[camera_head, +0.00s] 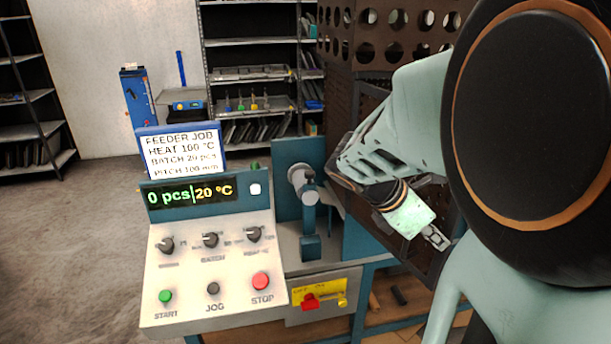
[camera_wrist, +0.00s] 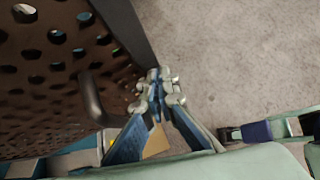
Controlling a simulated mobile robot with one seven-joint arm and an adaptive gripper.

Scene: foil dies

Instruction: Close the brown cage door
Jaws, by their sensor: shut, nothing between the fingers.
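The brown cage door, a panel with round holes (camera_wrist: 45,85), fills the left of the wrist view. A dark bar handle (camera_wrist: 92,98) stands out from it near its edge. In the head view a brown perforated part (camera_head: 425,262) shows behind my gripper; much of it is hidden by my arm. My gripper (camera_head: 438,238) is shut and empty, in front of that brown part. In the wrist view my gripper (camera_wrist: 160,80) has its fingertips together, just right of the handle and beside the door's dark edge. I cannot tell whether they touch it.
The brown perforated cage (camera_head: 340,40) rises at the back. A control panel (camera_head: 212,260) with knobs and buttons stands front left, with a sign (camera_head: 182,152) above it. A teal press part (camera_head: 311,245) sits between panel and arm. Bare floor (camera_wrist: 240,60) lies right of the door.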

